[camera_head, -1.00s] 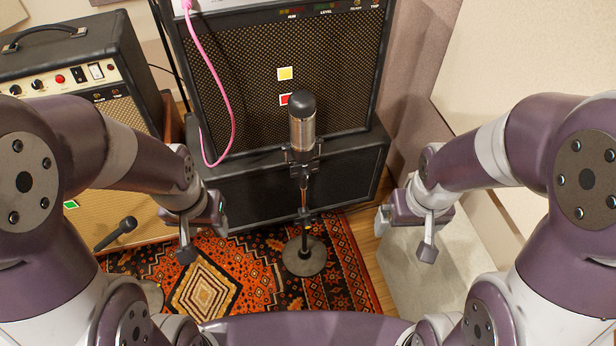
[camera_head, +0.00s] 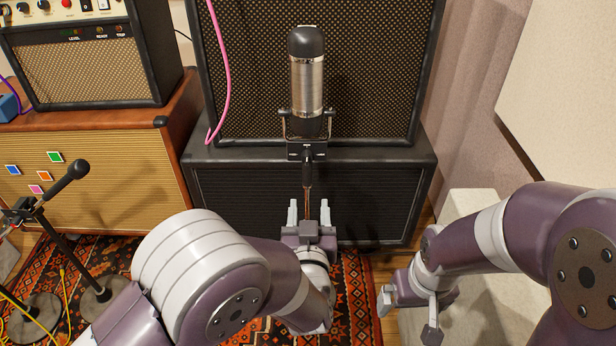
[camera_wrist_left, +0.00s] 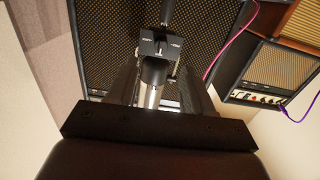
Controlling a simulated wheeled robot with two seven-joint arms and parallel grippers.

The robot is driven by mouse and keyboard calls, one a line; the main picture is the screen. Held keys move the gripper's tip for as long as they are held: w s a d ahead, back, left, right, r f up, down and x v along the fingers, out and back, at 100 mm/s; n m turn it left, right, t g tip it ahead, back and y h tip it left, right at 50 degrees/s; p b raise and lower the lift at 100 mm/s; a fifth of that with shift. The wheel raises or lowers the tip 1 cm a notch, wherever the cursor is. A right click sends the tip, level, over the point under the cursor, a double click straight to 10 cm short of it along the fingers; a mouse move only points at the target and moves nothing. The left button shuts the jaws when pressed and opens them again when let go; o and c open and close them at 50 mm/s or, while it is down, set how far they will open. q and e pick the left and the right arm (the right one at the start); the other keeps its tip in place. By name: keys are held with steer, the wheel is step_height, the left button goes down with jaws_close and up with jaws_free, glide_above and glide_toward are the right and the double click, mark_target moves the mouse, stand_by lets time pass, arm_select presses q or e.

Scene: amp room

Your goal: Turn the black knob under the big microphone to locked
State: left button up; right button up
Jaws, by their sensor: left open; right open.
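The big microphone (camera_head: 306,75), silver with a black top, stands upright in its mount in the head view. The black knob (camera_head: 307,155) is on the front of the black mount block just under it, between small white marks. The block (camera_wrist_left: 160,48) also shows in the left wrist view, but I cannot read the knob's setting. My left gripper (camera_head: 309,214) is open, below and in front of the knob, with its two fingers pointing up and apart. My right gripper (camera_head: 408,314) is open and empty at the lower right.
A large black speaker cabinet (camera_head: 375,80) stands behind the microphone on a lower black cabinet (camera_head: 390,205). A small microphone (camera_head: 68,182) on a stand is at the left, near a tan amp cabinet (camera_head: 105,195). A pale block (camera_head: 470,204) stands at the right.

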mark_target(307, 163)
arm_select(q)
steer(key=w+b, duration=0.1)
steer(key=w, duration=0.2)
steer(key=w+b, duration=0.1)
steer(key=w, duration=0.3)
steer(key=w+b, duration=0.1)
steer(key=w, duration=0.3)
steer(key=shift+w+a+r+b, duration=0.25)
steer(key=shift+b, duration=0.15)
steer(key=shift+w+r, duration=0.15)
steer(key=shift+w, duration=0.5)
jaws_close()
